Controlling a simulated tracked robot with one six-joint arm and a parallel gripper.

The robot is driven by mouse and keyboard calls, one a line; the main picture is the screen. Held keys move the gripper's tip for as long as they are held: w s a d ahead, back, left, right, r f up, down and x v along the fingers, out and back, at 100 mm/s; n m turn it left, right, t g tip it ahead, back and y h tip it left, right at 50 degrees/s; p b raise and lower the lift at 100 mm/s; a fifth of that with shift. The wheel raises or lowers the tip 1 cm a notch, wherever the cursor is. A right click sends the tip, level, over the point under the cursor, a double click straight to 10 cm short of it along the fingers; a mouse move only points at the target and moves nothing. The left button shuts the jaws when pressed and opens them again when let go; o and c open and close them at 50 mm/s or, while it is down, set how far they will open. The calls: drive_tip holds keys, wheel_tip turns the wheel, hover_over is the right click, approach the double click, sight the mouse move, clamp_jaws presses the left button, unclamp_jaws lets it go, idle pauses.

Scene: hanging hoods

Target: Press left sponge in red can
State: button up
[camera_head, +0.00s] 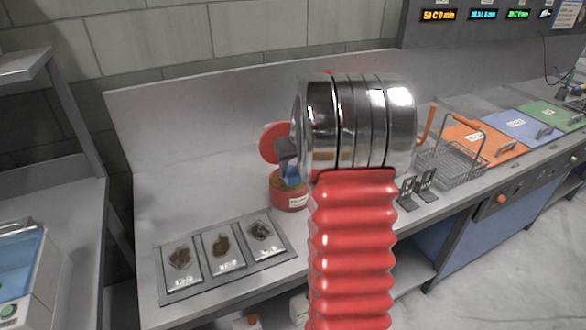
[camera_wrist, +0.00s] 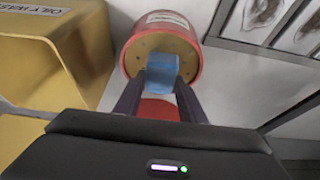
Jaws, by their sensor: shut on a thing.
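The red can (camera_head: 289,200) stands on the steel counter, with its round red lid (camera_head: 274,143) raised behind it. In the wrist view the can (camera_wrist: 199,43) faces me, with a tan, dotted disc (camera_wrist: 186,48) inside its rim. My gripper (camera_wrist: 162,82) is shut on a blue sponge (camera_wrist: 162,70), one dark finger on each side. The sponge overlaps the can's tan disc in that view; I cannot tell whether they touch. In the head view the blue sponge (camera_head: 292,175) shows just above the can's opening, and my arm hides much of the gripper.
A yellow bin (camera_wrist: 52,58) with partly readable lettering is close on the left in the wrist view. A grey tray (camera_head: 275,262) with three dark-stained samples lies left of the can. A wire basket (camera_head: 452,165) and coloured panels (camera_head: 510,125) are to the right.

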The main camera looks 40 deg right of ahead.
sight(292, 172)
drive_tip(key=shift+r, duration=3.45)
